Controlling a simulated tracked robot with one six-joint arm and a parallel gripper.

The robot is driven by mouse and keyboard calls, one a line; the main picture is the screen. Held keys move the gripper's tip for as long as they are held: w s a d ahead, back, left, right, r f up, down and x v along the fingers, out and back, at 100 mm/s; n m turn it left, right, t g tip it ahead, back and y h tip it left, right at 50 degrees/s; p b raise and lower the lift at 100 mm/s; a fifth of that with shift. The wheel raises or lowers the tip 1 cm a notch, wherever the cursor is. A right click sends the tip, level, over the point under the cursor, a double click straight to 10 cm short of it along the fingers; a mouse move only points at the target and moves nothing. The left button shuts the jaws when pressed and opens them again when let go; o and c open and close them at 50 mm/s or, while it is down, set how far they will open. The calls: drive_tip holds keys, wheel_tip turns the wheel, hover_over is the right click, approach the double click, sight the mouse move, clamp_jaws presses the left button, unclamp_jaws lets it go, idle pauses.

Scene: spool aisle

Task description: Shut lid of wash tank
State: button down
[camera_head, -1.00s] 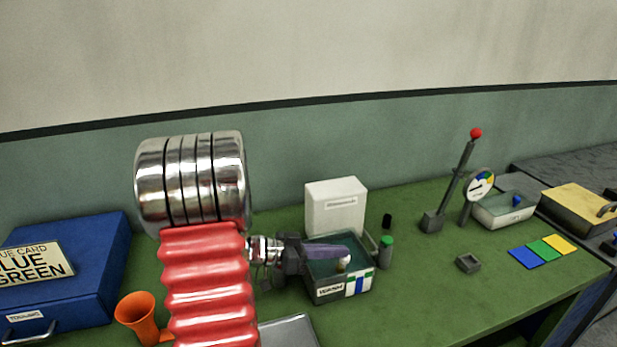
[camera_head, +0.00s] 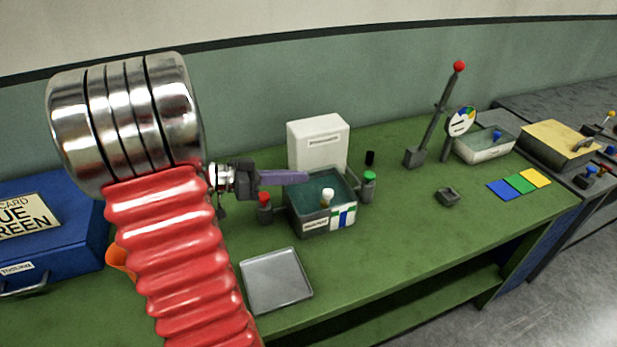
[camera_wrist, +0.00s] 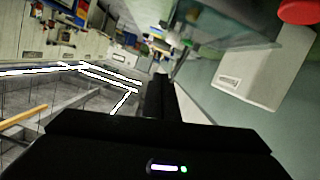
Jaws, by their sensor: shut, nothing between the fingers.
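The wash tank (camera_head: 315,226) is an open dark grey box with a label and blue, white and green marks on its front. A white-capped vial (camera_head: 327,196) stands inside it. A white upright panel (camera_head: 318,147) with a slot-like mark stands at the tank's back and seems to be its raised lid; a white panel also shows at right in the wrist view (camera_wrist: 255,80). My gripper (camera_head: 305,177) is shut and empty, its purple-grey fingers pointing right near the tank's back left rim, in front of the panel. I cannot tell whether they touch it.
A red-capped bottle (camera_head: 265,207) stands left of the tank and a green-capped one (camera_head: 368,186) right of it. A grey tray (camera_head: 275,280) lies in front. A red-knobbed lever (camera_head: 433,125) stands farther right. Green bench (camera_head: 400,235) between is mostly clear.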

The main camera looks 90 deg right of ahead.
drive_tip(key=shift+v, duration=1.65)
drive_tip(key=shift+a, duration=0.15)
